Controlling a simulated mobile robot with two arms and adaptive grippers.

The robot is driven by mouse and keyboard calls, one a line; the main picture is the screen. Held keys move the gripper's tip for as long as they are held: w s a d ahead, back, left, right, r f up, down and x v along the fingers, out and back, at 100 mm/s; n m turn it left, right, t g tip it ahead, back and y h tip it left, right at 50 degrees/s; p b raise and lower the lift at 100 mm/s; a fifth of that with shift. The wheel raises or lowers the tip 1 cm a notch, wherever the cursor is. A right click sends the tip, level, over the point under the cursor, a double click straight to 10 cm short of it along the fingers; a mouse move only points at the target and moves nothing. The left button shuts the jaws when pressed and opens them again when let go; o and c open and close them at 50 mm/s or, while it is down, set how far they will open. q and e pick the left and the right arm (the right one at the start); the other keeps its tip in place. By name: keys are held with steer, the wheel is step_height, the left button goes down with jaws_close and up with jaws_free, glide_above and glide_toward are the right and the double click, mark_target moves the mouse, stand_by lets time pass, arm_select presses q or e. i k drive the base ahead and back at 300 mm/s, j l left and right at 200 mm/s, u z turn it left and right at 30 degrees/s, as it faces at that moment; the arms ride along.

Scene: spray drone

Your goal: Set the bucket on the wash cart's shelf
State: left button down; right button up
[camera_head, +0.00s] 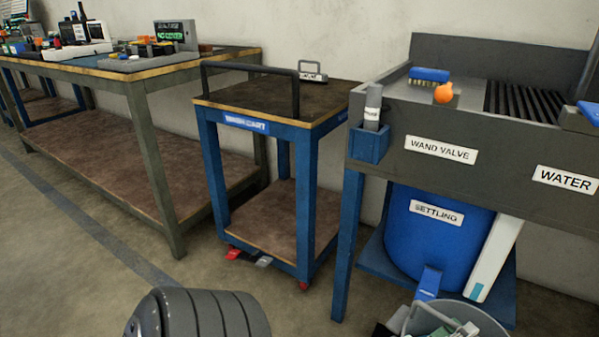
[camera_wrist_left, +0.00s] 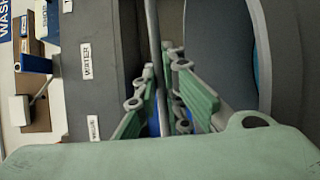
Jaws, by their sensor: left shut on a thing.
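The wash cart (camera_head: 258,123) has blue legs, a dark top and a lower brown shelf (camera_head: 280,220), which looks bare. The grey bucket (camera_head: 460,318) is at the bottom right of the head view, cut off by the frame edge, below the sink stand. My left gripper (camera_wrist_left: 165,88) is shut on the bucket, at a thin bar that runs between its green-padded fingers in the left wrist view. In the head view only a small part of this gripper (camera_head: 396,325) shows beside the bucket. My right gripper is out of view.
The sink stand (camera_head: 450,150), with a blue settling tank (camera_head: 435,235) under it, stands just right of the cart. A long workbench (camera_head: 150,75) is on the left. The cart's top has a black handle (camera_head: 250,70) and a small labelled object. The floor before the cart is clear.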

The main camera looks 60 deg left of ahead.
mark_target(283, 222)
steer(key=k+j+u, duration=0.2)
steer(key=j, duration=1.05)
steer(key=j+u, duration=0.15)
steer(key=j, duration=1.1)
steer(key=i+j, duration=0.1)
steer(key=j+u, duration=0.1)
steer(key=j, duration=0.2)
steer(key=i+l+u, duration=0.15)
steer(key=i, duration=0.35)
steer(key=k+l, duration=0.1)
steer(key=l, duration=0.15)
steer(key=k+l, duration=0.1)
steer(key=l, duration=0.15)
